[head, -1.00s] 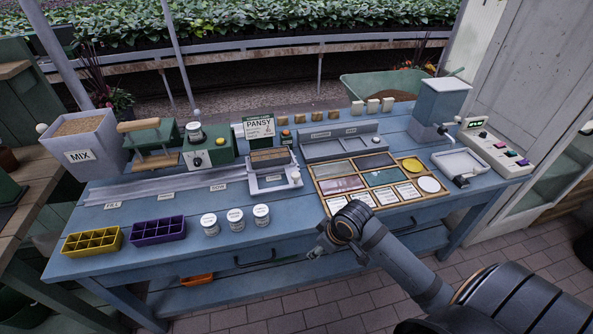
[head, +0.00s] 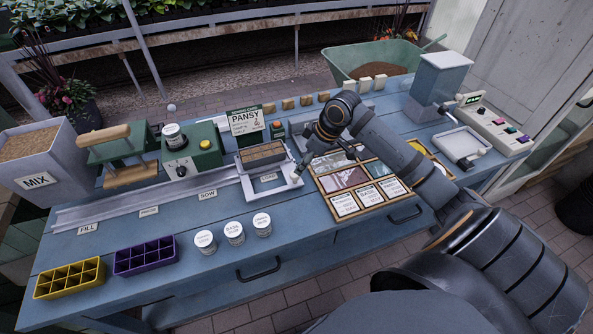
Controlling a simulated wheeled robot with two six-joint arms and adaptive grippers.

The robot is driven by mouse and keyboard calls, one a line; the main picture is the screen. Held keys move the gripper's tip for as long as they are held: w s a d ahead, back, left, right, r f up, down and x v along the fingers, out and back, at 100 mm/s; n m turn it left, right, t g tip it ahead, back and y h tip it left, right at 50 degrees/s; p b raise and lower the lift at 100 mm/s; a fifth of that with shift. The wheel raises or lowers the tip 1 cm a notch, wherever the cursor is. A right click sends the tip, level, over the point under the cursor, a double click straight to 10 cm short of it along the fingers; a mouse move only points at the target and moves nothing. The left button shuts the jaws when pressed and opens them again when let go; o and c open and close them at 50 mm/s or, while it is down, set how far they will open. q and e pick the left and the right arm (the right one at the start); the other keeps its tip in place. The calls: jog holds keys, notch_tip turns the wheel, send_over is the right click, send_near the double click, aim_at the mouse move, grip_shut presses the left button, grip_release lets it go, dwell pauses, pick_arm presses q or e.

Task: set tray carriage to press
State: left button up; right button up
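The tray carriage (head: 269,183) is a pale frame with a brown soil-filled tray (head: 262,154) in it. It stands at the right end of the metal rail (head: 140,206), to the right of the SOW label (head: 208,195). The PRESS label (head: 149,211) is mid-rail and the FILL label (head: 88,229) is at the left. The green press (head: 115,152) with a wooden handle stands behind the rail. My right gripper (head: 300,172) points down at the carriage's right front corner, by a small pale knob. Contact and finger opening are unclear. My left gripper is out of view.
Three white jars (head: 234,233) and the purple (head: 146,256) and yellow (head: 69,278) cell trays stand in front of the rail. A green sower box (head: 192,154) is behind it. My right arm covers part of the sample board (head: 346,206).

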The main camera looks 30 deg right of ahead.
jog(key=x, duration=0.5)
jog(key=shift+w+a+f, duration=0.1)
jog(key=shift+w, duration=0.05)
jog(key=shift+a+f, duration=0.1)
jog(key=shift+f, duration=0.25)
jog(key=shift+w+f, duration=0.1)
jog(key=shift+f, duration=0.1)
jog(key=shift+w+f, duration=0.1)
jog(key=shift+f, duration=0.05)
jog(key=c, duration=0.4)
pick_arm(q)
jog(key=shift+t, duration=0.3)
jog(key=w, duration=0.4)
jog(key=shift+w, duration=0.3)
pick_arm(e)
grip_shut()
